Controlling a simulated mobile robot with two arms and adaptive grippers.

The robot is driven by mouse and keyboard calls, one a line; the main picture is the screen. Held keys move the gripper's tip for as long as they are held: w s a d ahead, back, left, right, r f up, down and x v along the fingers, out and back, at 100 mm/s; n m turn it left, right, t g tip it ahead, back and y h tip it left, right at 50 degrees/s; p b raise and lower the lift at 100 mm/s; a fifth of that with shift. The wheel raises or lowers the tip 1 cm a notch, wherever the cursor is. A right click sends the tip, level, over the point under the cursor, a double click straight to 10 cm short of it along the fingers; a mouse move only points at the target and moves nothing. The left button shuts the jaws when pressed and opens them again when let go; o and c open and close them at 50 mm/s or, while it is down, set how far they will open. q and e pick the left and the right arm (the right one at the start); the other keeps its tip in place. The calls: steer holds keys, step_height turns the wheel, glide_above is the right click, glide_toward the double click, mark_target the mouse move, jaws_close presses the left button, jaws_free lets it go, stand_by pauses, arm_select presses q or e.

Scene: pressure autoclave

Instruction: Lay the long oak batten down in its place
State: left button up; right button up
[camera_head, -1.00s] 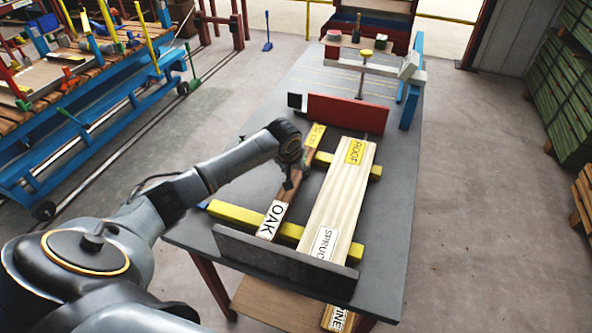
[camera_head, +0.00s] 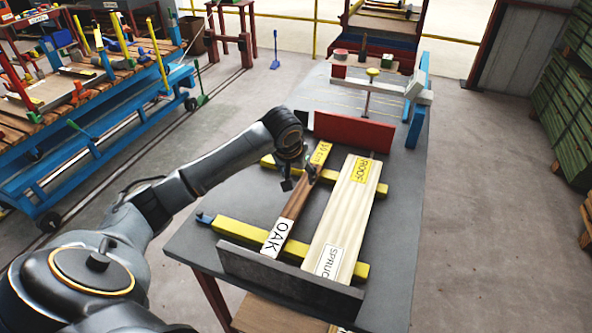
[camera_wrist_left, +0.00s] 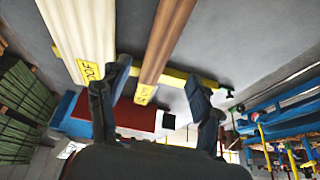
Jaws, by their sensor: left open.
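The long oak batten (camera_head: 291,212) lies across two yellow bearers on the grey table, with a white OAK label at its near end and a yellow label at its far end. It also shows in the left wrist view (camera_wrist_left: 162,45). A wider pale spruce board (camera_head: 341,218) lies to its right, roughly alongside and apart from it. My left gripper (camera_head: 299,179) is over the far half of the oak batten. In the left wrist view its fingers (camera_wrist_left: 155,104) are spread wide, with the batten's far end between them and clear of both. My right gripper is not in view.
The near yellow bearer (camera_head: 235,231) and far yellow bearer (camera_head: 268,161) cross the table. A dark grey upright plate (camera_head: 285,280) stands at the near end, a red one (camera_head: 354,131) at the far end. A blue-and-white frame (camera_head: 415,105) stands behind. The table's left side is bare.

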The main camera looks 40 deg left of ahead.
arm_select(q)
steer(key=shift+v, duration=1.4)
